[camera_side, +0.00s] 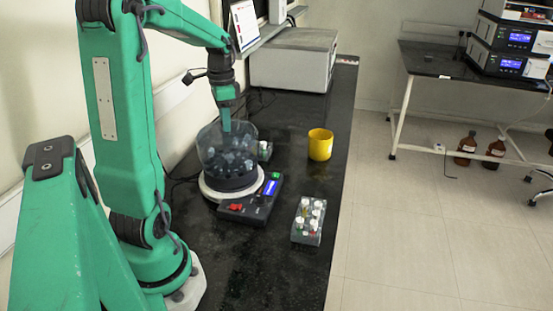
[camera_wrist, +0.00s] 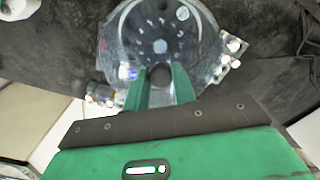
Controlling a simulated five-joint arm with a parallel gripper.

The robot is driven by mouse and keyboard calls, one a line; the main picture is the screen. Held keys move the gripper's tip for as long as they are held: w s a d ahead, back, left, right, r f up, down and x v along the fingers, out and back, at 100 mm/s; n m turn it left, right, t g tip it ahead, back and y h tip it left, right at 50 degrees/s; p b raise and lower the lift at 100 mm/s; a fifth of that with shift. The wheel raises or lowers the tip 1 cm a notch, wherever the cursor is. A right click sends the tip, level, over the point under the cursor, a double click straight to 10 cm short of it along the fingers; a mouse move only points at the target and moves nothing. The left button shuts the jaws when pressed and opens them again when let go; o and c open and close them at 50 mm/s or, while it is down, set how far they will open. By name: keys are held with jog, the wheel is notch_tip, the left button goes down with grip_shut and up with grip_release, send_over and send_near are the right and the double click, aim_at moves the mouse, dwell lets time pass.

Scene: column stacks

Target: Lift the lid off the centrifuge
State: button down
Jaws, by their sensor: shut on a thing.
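The centrifuge (camera_side: 234,193) stands on the black bench, with a pale round base ring and a front panel with a blue display. Its clear round lid (camera_side: 208,143) shows above the dark rotor part; it also fills the top middle of the wrist view (camera_wrist: 187,48). My gripper (camera_side: 226,127) comes down from above onto the lid's middle. In the wrist view my gripper's two green fingers (camera_wrist: 160,82) are shut on a dark round knob at the lid's centre. I cannot tell whether any gap lies under the lid.
A rack of capped tubes (camera_side: 308,221) stands to the right of the centrifuge, and a yellow cup (camera_side: 320,145) behind it. A small rack (camera_side: 265,150) sits close behind the centrifuge. A large grey box instrument (camera_side: 292,62) stands at the back.

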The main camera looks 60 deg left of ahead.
jog(key=shift+r, duration=1.6)
jog(key=w+d+f+m, duration=0.1)
jog(key=w+d+f, duration=0.1)
jog(key=w+d, duration=1.8)
jog(key=shift+w+d+f, duration=0.15)
jog(key=shift+d+f, duration=0.15)
jog(key=shift+d, duration=0.85)
jog(key=shift+a, duration=0.1)
